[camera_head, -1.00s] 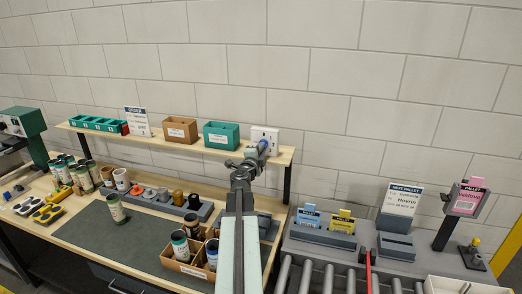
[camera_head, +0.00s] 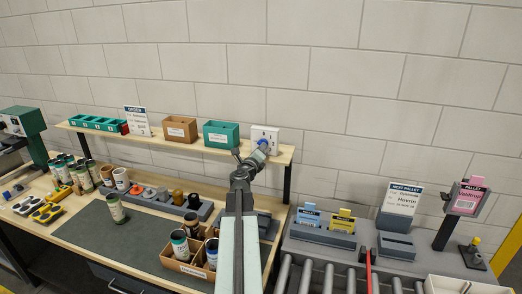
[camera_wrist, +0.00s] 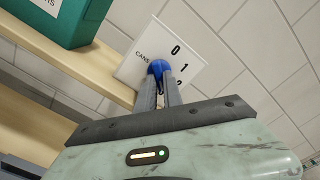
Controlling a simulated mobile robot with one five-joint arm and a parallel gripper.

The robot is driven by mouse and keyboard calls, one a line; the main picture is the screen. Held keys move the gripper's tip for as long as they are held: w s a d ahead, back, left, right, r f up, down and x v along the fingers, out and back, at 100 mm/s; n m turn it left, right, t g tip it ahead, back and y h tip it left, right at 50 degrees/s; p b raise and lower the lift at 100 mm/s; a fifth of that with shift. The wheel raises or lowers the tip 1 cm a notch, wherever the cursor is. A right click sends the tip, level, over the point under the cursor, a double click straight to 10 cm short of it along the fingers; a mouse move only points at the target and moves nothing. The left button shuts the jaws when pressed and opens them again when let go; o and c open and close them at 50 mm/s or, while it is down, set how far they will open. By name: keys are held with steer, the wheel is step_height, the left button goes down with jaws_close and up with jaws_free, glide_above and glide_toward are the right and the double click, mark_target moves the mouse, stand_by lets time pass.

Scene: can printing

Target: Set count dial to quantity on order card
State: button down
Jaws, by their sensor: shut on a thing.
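The count dial (camera_head: 272,133) is a white plate with a blue knob, at the right end of the wooden shelf. In the wrist view the plate (camera_wrist: 140,68) reads CANS, with 0, 1 and part of a 2 visible. My gripper (camera_head: 260,149) is shut on the blue knob (camera_wrist: 158,66); its narrow fingers (camera_wrist: 164,84) cover the lower part of the knob. Which number the knob points at cannot be told. The white order card (camera_head: 137,121) stands on the left part of the shelf; its heading reads ORDER, but its smaller lines are too small to read.
A teal bin (camera_head: 221,135) and a brown bin (camera_head: 180,129) stand left of the dial on the shelf (camera_head: 92,134). Below are a divided box of cans (camera_head: 184,268) and a stamp rack (camera_head: 160,204). Roller conveyor and pallet cards (camera_head: 402,198) are at right.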

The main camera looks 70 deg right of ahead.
steer(key=shift+m, duration=0.6)
steer(key=c, duration=1.5)
jaws_free()
steer(key=a, duration=0.7)
steer(key=shift+s+a, duration=0.2)
steer(key=shift+a, duration=0.2)
